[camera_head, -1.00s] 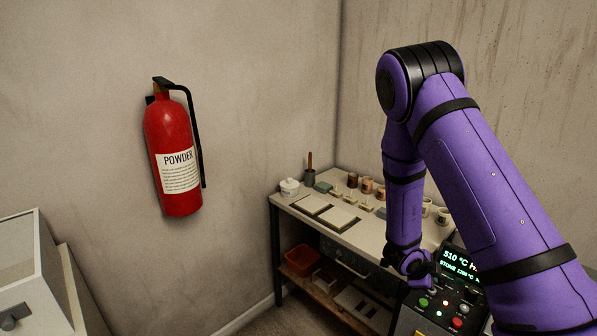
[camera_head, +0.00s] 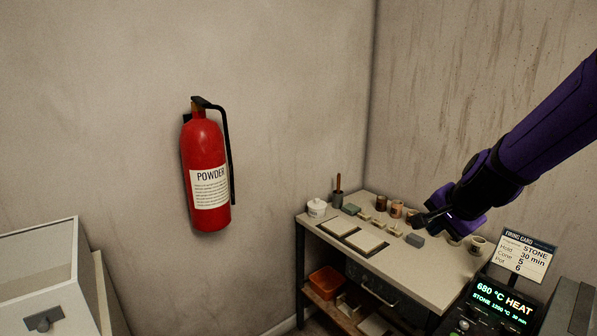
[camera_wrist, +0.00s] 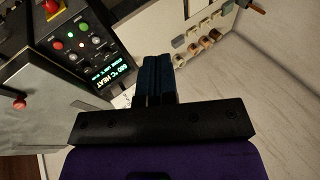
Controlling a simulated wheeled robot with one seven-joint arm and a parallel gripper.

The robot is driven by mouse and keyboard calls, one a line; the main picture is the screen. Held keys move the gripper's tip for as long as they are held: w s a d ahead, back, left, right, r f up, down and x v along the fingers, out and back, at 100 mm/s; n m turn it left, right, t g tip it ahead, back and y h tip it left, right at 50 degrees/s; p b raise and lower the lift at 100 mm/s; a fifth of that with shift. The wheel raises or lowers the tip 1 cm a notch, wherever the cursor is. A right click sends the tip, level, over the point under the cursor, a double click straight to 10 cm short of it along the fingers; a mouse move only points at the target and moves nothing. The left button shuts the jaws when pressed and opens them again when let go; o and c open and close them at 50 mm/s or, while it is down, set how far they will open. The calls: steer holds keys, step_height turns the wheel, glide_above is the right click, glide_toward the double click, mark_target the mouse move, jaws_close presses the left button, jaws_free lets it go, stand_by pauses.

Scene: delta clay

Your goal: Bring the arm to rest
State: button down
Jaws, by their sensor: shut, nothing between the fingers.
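My purple arm (camera_head: 550,122) reaches in from the right edge of the head view. My gripper (camera_head: 418,222) is in the air and, in the picture, overlaps the right part of the table. In the wrist view my gripper (camera_wrist: 158,62) shows its two dark fingers pressed together, with nothing between them. The control panel (camera_wrist: 85,42) with its lit display is to the left of the fingers there. The gripper appears clear of the table and panel.
A worktable (camera_head: 440,275) holds small pots, tiles and blocks. The kiln display (camera_head: 500,305) reads 680 °C HEAT, with a firing card (camera_head: 525,255) above it. A red fire extinguisher (camera_head: 208,175) hangs on the wall. A pale cabinet (camera_head: 45,275) stands at left.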

steer(key=s+r+n, duration=0.5)
steer(key=s+r, duration=0.1)
steer(key=s, duration=0.6)
steer(key=s+d+r+n+g+h, duration=0.1)
steer(key=s+r+n, duration=0.5)
steer(key=s, duration=0.6)
steer(key=shift+s+r+n, duration=0.2)
steer(key=shift+r+n, duration=0.1)
steer(key=shift+r, duration=0.1)
steer(key=shift+d, duration=0.1)
